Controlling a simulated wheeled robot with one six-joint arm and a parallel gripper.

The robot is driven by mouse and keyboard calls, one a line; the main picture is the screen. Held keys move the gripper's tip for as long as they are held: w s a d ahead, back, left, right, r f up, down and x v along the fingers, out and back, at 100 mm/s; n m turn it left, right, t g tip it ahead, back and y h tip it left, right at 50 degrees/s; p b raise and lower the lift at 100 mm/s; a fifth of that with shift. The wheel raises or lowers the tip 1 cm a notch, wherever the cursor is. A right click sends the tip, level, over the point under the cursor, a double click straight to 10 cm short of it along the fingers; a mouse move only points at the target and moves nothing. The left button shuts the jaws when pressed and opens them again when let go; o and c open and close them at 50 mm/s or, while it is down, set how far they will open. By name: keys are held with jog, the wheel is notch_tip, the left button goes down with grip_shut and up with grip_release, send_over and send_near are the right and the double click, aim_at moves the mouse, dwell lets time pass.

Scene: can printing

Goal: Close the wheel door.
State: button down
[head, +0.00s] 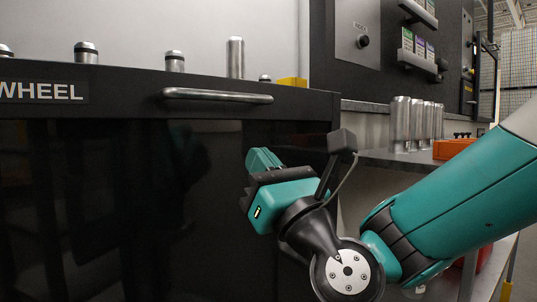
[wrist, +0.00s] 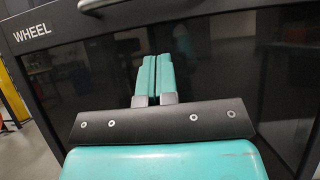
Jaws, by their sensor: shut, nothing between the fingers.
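The wheel door (head: 150,200) is a dark, glossy panel in a black frame, with a "WHEEL" label at its upper left and a silver bar handle (head: 217,96) along its top. It also fills most of the wrist view (wrist: 215,85), with part of the handle (wrist: 97,4) at the top edge. My gripper (head: 262,160) is in front of the panel, below and right of the handle. In the wrist view its teal fingers (wrist: 154,75) are together, empty, and point at the panel. I cannot tell whether the fingertips touch it.
Silver cans (head: 235,58) and a yellow piece (head: 292,83) show above the door's top edge. More cans (head: 400,124) and an orange box (head: 453,148) are on a shelf at right. A control panel with a knob (head: 362,41) stands behind.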

aim_at(241, 115)
jog(key=shift+w+a+r+p, duration=0.5)
jog(key=shift+w+r+p, duration=0.25)
jog(key=shift+r+p, duration=0.5)
jog(key=shift+w+a+r+p, duration=0.45)
jog(key=shift+w+r+p, duration=0.25)
jog(key=shift+r+p, duration=0.6)
jog(key=shift+w+a+r+p, duration=0.5)
jog(key=shift+w+r+p, duration=0.35)
jog(key=shift+p, duration=0.65)
jog(key=shift+s+r, duration=0.1)
